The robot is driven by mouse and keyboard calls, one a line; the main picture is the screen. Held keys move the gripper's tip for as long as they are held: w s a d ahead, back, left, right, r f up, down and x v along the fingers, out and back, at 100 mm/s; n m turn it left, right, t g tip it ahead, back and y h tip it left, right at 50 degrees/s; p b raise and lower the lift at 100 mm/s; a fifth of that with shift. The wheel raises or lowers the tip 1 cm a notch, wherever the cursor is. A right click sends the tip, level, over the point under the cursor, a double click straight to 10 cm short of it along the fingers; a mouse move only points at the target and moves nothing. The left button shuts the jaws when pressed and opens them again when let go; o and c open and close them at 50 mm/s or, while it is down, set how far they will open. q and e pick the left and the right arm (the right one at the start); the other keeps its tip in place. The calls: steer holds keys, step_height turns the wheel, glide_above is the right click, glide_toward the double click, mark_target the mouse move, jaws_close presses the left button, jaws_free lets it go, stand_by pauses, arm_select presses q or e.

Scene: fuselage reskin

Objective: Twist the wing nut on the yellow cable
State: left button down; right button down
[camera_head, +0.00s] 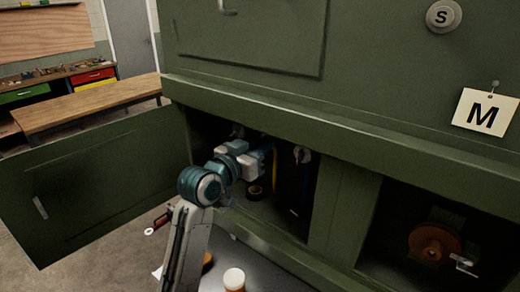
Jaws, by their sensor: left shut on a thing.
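The yellow cable (274,162) hangs inside the open left bay of the green cabinet, and only a thin strip of it shows. My left gripper (268,152) reaches into this bay and is at the upper part of the yellow cable. It is shut on what appears to be the yellow cable's wing nut, which the gripper itself hides. Another pale wing nut (302,154) shows to the right, above a dark cable. My right gripper is not in view.
The cabinet door (100,185) stands open at left. A dark roll (256,191) lies on the bay floor. A reddish reel (434,243) sits in the right bay. A white-topped container (234,279) stands at the bottom. A wooden bench (85,103) is behind.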

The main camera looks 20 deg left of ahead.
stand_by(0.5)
arm_select(q)
steer(key=c, duration=1.4)
jaws_free()
steer(key=b+v, duration=0.4)
steer(key=v, duration=0.6)
steer(key=shift+s, duration=0.35)
steer(key=shift+a, duration=0.15)
